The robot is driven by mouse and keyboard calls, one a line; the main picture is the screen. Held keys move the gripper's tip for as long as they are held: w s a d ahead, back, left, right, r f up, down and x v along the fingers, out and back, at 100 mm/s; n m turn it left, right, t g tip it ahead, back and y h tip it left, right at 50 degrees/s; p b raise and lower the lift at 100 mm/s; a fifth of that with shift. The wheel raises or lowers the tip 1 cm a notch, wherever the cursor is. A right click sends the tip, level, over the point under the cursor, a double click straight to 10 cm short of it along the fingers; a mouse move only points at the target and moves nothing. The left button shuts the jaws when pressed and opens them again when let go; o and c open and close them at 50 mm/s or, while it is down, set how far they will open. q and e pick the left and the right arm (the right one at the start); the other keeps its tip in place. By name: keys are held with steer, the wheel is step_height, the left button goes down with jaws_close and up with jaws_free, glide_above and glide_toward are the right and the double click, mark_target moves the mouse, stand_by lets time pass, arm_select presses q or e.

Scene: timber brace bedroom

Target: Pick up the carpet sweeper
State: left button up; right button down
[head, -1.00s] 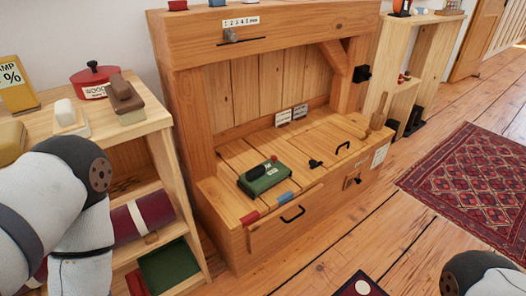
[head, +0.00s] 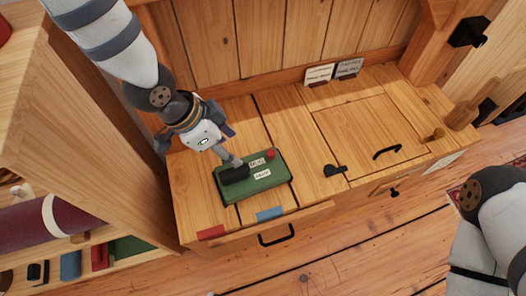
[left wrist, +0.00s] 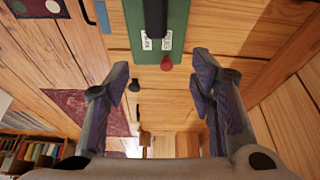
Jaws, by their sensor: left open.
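The carpet sweeper (head: 270,182) looks like a flat green box with a black handle (head: 235,174), a red knob and two white labels. It lies on the plank top of the wooden bench. My left gripper (head: 205,138) hangs over the bench beside the sweeper's back left part and overlaps the handle's edge in the picture; contact cannot be told. In the left wrist view my left gripper (left wrist: 163,72) is open and empty between its fingers, with the green box (left wrist: 178,25) and black handle ahead at the top. My right gripper is out of view.
The bench top has a black latch (head: 335,171), a black pull (head: 387,152) and a wooden knob (head: 433,135). Red (head: 211,232) and blue (head: 269,213) strips lie at the front edge. Small signs (head: 319,74) stand at the back. A wooden shelf side rises close on the left.

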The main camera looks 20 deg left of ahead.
mark_target(248, 166)
arm_select(q)
steer(key=b+x, duration=0.1)
steer(key=x, duration=0.3)
steer(key=b+x, duration=0.1)
steer(key=x, duration=0.3)
steer(key=b+x, duration=0.2)
steer(key=x, duration=0.1)
steer(key=shift+s+d+f, duration=0.2)
steer(key=shift+s+f, duration=0.1)
steer(key=shift+f, duration=0.15)
steer(key=shift+r, duration=0.1)
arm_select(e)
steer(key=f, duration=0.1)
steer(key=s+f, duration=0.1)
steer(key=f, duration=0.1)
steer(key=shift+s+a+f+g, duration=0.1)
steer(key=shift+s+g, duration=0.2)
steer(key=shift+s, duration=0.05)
arm_select(q)
steer(key=shift+c, duration=0.2)
jaws_close()
